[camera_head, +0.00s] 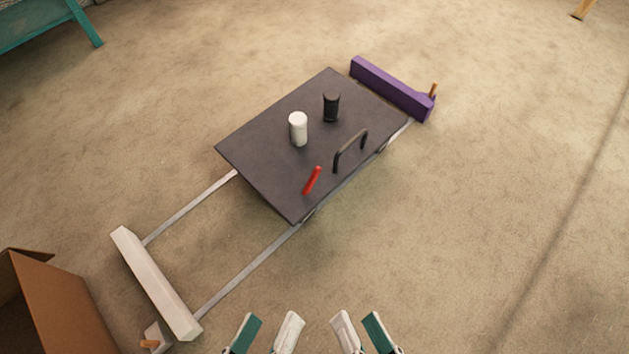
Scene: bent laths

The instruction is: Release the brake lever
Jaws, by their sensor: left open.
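A red lever (312,181) stands tilted at the near edge of a dark grey cart (262,147) in the head view. A black bar handle (350,150) stands on the cart's right side, beside the lever. A white cylinder (298,129) and a black cylinder (331,107) stand upright on the cart top. My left gripper (266,330) is open and empty at the bottom edge, well below the lever. My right gripper (359,329) is also at the bottom edge, its two fingers apart and nothing between them.
The cart sits on two metal rails (250,269) between a white end block (153,283) at lower left and a purple end block (388,86) at upper right. A cardboard box (62,305) stands at lower left. A teal bench (40,24) is far left. Floor to the right is clear.

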